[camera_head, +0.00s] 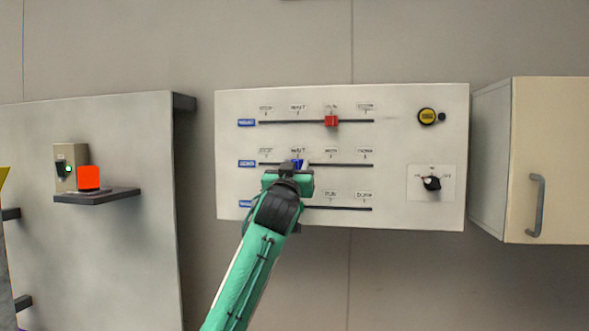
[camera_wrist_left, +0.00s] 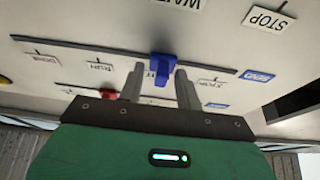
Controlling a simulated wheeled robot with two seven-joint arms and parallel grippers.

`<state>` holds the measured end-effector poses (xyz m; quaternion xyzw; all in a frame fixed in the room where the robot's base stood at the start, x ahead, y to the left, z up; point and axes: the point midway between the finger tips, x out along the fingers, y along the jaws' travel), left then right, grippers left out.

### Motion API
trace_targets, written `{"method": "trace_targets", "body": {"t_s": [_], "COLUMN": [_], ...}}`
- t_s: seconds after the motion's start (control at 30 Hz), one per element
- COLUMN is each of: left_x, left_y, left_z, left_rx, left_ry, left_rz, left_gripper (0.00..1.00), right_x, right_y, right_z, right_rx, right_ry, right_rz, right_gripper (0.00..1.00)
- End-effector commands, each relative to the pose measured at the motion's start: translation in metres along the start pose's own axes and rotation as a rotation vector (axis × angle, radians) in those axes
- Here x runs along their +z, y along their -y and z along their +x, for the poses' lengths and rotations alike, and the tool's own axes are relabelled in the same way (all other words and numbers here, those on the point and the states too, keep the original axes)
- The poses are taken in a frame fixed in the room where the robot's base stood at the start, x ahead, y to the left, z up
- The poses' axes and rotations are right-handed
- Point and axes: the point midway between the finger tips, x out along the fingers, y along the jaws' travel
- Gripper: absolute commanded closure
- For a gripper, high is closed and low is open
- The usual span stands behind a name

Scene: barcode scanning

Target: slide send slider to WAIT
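The white panel (camera_head: 400,200) has three horizontal slider rails. The blue send slider (camera_head: 297,163) is on the middle rail, just below the WAIT label (camera_head: 298,150). The send slider also shows in the left wrist view (camera_wrist_left: 163,67), on the rail marked SEND (camera_wrist_left: 257,76). My left gripper (camera_head: 292,168) is at this slider. In the wrist view its two fingers (camera_wrist_left: 160,85) stand on either side of the slider, with small gaps, so it looks open around it. The gripper and arm hide part of the lower rail. My right gripper is out of view.
A red slider (camera_head: 331,121) sits on the top rail at the third label. A yellow button (camera_head: 427,116) and a black knob (camera_head: 432,183) are on the panel's right. A cabinet (camera_head: 555,150) stands right; a shelf (camera_head: 110,196) with an orange-red block (camera_head: 88,177) is left.

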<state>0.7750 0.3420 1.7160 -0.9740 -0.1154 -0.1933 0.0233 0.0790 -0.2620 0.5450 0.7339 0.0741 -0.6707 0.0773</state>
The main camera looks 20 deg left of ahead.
Motion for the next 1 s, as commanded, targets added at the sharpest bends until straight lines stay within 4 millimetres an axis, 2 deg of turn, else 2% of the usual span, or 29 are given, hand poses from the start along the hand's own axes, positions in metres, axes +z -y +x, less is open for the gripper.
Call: {"method": "trace_targets", "body": {"t_s": [0.17,0.27,0.37,0.8,1.0], "left_x": [0.001,0.002,0.004,0.004,0.002], "left_y": [0.000,0.000,-0.001,-0.001,-0.001], "left_z": [-0.003,-0.011,-0.025,-0.113,-0.134], "left_rx": [0.000,0.001,0.002,0.002,0.001], "left_ry": [-0.001,-0.002,-0.003,-0.002,-0.001], "left_rz": [0.000,-0.001,-0.002,-0.002,-0.001], "left_gripper": [0.65,0.65,0.65,0.65,0.65], "right_x": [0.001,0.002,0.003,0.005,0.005], "right_y": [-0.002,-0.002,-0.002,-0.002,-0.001], "right_z": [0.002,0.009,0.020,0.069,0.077], "right_rx": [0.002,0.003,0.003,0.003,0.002], "right_ry": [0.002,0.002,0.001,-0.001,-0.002], "right_rz": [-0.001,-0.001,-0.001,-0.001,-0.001], "right_gripper": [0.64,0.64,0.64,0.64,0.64]}}
